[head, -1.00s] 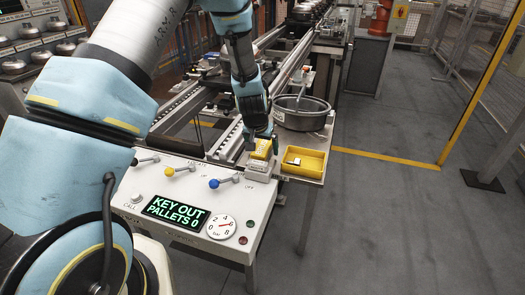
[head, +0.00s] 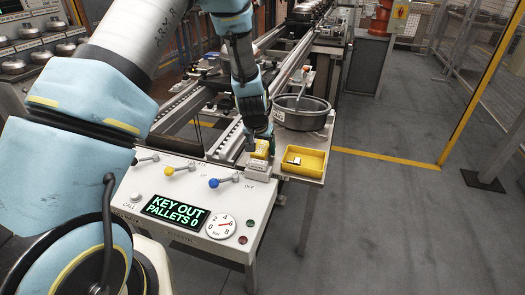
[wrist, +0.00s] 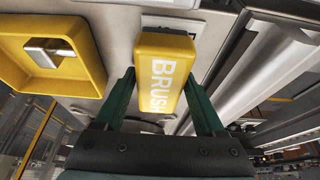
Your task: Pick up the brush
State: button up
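The brush (wrist: 162,75) is a yellow block with BRUSH lettered on it in white. In the head view the brush (head: 260,149) is at the right back corner of the control panel, by a pale block (head: 258,165). My gripper (wrist: 160,82) has its two green fingers on either side of the brush. Their tips reach its sides, but whether they press on it or stand slightly apart is not clear. In the head view my gripper (head: 260,139) is right over the brush and partly covers it.
Levers with yellow (head: 169,171) and blue (head: 214,183) knobs are to the left. Conveyor rails run behind.

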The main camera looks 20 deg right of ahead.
aim_at(262, 145)
jog(key=c, duration=1.1)
jog(key=shift+o, duration=0.2)
jog(key=shift+r+p, duration=0.4)
jog(key=shift+r, duration=0.05)
notch_tip(262, 145, up, 10)
jog(key=shift+f+b, duration=0.15)
jog(key=shift+b, duration=1.1)
